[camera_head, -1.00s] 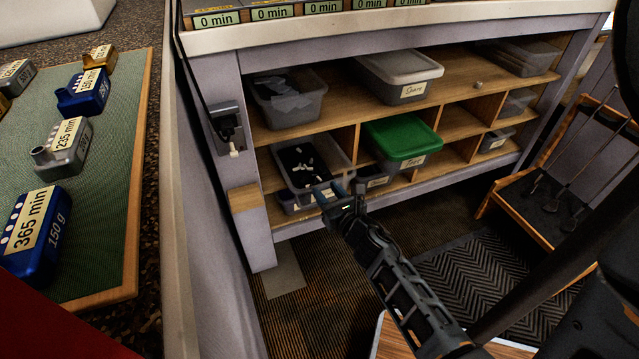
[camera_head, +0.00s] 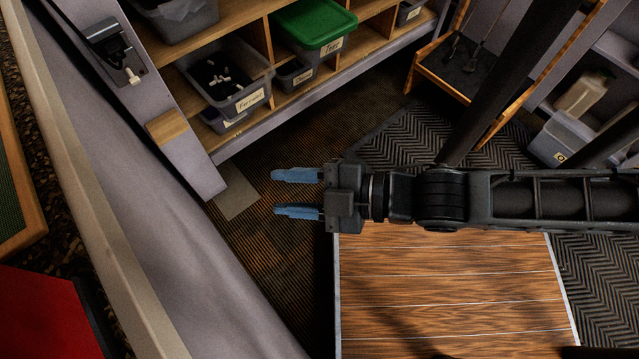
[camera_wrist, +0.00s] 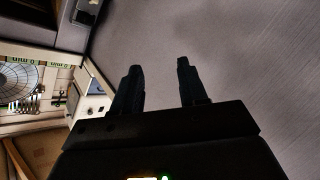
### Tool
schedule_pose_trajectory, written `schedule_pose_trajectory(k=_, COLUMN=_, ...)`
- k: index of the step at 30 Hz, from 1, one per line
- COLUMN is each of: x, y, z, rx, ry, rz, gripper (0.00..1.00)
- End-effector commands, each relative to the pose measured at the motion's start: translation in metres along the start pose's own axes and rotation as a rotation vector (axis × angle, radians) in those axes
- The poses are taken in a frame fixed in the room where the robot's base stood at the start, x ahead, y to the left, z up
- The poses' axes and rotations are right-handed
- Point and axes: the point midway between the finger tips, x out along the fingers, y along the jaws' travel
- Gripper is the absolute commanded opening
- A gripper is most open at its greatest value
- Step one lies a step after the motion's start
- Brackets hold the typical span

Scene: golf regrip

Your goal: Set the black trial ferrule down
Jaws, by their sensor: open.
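My gripper (camera_head: 277,193) is open, with its two blue fingers apart and nothing visible between them. It points left above the carpet, clear of the shelves. The wrist view also shows the two dark fingers (camera_wrist: 160,68) spread and empty. A grey bin labelled "Ferrules" (camera_head: 252,101) sits in the lower shelf opening, up and left of my gripper. Dark contents and several small white pieces lie in it. I cannot pick out a single black trial ferrule among them.
A green-lidded bin (camera_head: 318,24) and a small grey bin (camera_head: 294,75) sit right of the ferrule bin. A pale panel (camera_head: 150,200) stands to the left. A wooden surface (camera_head: 450,290) lies below my arm. A club rack (camera_head: 452,75) stands at the upper right.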

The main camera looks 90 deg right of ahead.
Motion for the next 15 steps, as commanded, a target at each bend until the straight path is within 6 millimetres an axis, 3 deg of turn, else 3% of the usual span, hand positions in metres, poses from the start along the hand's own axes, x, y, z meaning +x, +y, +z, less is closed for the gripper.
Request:
schedule_pose_trajectory(k=3, x=-0.033, y=0.005, z=-0.028, rx=0.329, ry=0.028, rz=-0.087, gripper=0.42)
schedule_pose_trajectory(k=6, x=-0.049, y=0.011, z=-0.043, rx=0.530, ry=0.029, rz=-0.134, gripper=0.42)
schedule_pose_trajectory(k=10, x=-0.058, y=0.015, z=-0.052, rx=0.668, ry=0.024, rz=-0.164, gripper=0.42)
schedule_pose_trajectory(k=15, x=-0.059, y=0.016, z=-0.054, rx=0.697, ry=0.022, rz=-0.169, gripper=0.42)
